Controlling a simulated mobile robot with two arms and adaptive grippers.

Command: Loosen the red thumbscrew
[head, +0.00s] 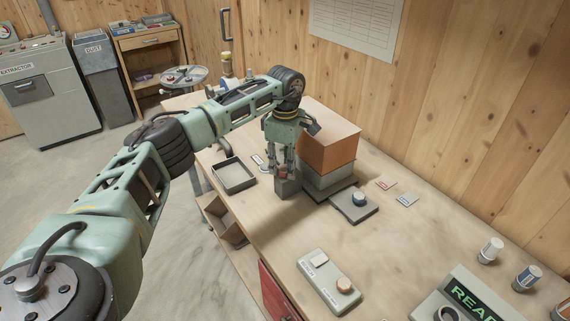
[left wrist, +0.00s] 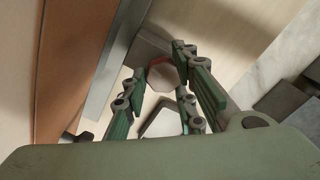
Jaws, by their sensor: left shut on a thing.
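The red thumbscrew (head: 284,171) sits on top of a small grey block (head: 289,189) at the front of the machine with the brown upper box (head: 331,149). My left gripper (head: 283,166) points down over it, with its fingers shut around the thumbscrew. In the left wrist view the thumbscrew (left wrist: 160,76) shows as a dull red rim between the green-padded fingers (left wrist: 158,92), which partly hide it. I cannot tell how far it is turned. My right gripper is not in view.
A grey open tray (head: 233,176) lies left of the machine. A grey control box with an orange knob (head: 330,283) and a device with a green display (head: 468,297) are nearer. The bench middle is clear.

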